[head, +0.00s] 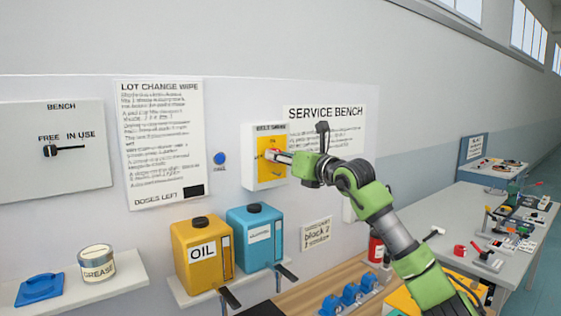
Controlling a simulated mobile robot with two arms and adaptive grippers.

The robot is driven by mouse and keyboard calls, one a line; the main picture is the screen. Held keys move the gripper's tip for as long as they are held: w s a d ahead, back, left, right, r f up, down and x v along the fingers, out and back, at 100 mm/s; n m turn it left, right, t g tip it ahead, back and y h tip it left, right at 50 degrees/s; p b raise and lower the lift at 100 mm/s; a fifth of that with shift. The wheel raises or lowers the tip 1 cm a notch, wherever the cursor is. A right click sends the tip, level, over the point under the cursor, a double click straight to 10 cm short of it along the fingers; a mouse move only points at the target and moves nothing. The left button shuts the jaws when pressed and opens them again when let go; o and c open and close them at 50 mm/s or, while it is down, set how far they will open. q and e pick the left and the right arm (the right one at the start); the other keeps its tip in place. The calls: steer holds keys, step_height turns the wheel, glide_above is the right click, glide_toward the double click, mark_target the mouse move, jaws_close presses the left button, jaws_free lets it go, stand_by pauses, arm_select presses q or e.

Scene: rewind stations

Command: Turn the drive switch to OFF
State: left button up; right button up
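A white switch box (250,171) with a yellow face plate is mounted on the wall, left of the SERVICE BENCH sign. The small heading on the box is too blurred to read surely. The handle's exact setting is also hard to read. My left gripper is out of view.
A blue button (219,158) and a LOT CHANGE WIPE notice (163,150) are left of the box. Below stand a yellow OIL can (190,264) and a blue can (262,222). A BENCH panel (25,160) hangs far left. Workbenches stand at right.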

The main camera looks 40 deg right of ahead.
steer(key=n+b, duration=0.1)
steer(key=n, duration=0.2)
steer(key=shift+n, duration=0.3)
steer(key=n+b, duration=0.1)
steer(key=n, duration=0.2)
steer(key=shift+n, duration=0.3)
steer(key=n, duration=0.3)
steer(key=shift+a+n, duration=0.1)
steer(key=shift+n, duration=2.4)
steer(key=shift+f, duration=0.1)
steer(key=o, duration=1.1)
